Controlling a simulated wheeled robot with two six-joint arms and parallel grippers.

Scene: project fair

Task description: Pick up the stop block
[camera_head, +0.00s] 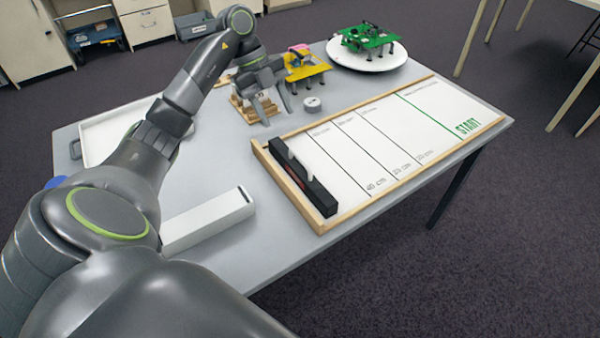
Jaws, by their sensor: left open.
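A long black block (316,192) with two white upright pegs and a small red mark lies across the left end of the white, wood-framed track board (352,215); it looks like the stop block. My left gripper (279,116) is open, with its fingers pointing down, above the table beyond the board's far left corner. It is apart from the black block. A small wooden rack (243,110) is close beside its fingers, partly hidden. I cannot tell whether the fingers touch it. My right gripper is out of view.
A small grey round item (312,104) is right of the fingers. A yellow model (306,72) stands behind, and a green model (368,38) is on a white round plate (346,58). A white box (205,222) and a white tray (98,148) are left.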

